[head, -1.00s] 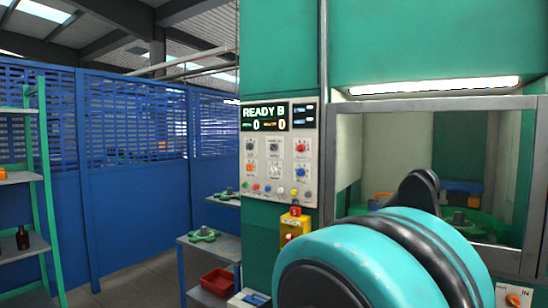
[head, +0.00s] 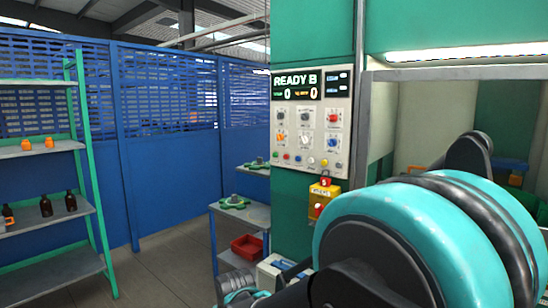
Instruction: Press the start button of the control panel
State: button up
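The control panel (head: 312,140) is a pale plate on the green machine's front, upper middle of the head view. Its dark screen (head: 296,86) reads "READY B" above two zeros. Below are several knobs and a bottom row of small coloured buttons (head: 298,159); their labels are too small to read, so I cannot tell which is the start button. My teal and black arm fills the lower right, in front of the machine and apart from the panel in the picture. My gripper's fingers do not show.
A yellow box with a red button (head: 322,192) hangs below the panel. A grey side table (head: 253,216) carries a green part, with a red bin (head: 248,246) below. A green-framed shelf (head: 50,232) with brown bottles stands left. Floor between shelf and table is clear.

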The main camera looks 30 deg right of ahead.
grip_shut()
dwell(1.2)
